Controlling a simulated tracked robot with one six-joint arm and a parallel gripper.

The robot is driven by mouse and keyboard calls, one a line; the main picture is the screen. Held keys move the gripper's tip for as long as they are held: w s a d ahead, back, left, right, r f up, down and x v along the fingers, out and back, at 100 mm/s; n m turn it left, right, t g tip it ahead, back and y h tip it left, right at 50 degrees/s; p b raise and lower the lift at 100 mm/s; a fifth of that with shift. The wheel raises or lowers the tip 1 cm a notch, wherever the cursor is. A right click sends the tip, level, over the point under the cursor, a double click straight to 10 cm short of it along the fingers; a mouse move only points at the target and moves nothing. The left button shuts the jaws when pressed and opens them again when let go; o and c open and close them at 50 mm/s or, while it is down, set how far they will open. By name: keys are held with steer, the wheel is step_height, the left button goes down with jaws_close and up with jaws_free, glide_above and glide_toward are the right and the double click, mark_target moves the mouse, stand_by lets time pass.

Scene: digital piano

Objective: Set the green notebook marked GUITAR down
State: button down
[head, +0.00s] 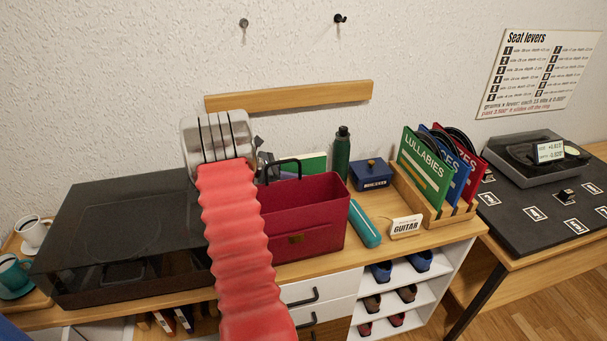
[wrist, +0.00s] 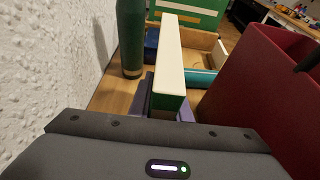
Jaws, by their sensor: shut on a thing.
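The green notebook (wrist: 168,60) is held in my gripper (wrist: 163,110), its pale edge up and its green side partly showing in the wrist view. In the head view the notebook (head: 313,161) shows as a green and white strip behind the red bag (head: 325,215). The jaws are shut on its near end. Its lower edge is hidden, so I cannot tell whether it touches the tabletop. Its marking cannot be read. A small card reading GUITAR (head: 407,226) stands at the front of the wooden top, right of the teal cylinder (head: 364,224).
A green bottle (head: 342,153) and a blue box (head: 371,175) stand behind, near the wall. A wooden crate (head: 440,214) holds upright sleeves at the right. A black glossy unit (head: 120,235) fills the left. Bare wood shows around the card.

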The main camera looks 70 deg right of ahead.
steer(key=c, duration=1.6)
jaws_free()
steer(key=shift+c, duration=0.2)
steer(key=shift+r, duration=0.1)
steer(key=v, duration=1.2)
steer(key=shift+o, duration=0.4)
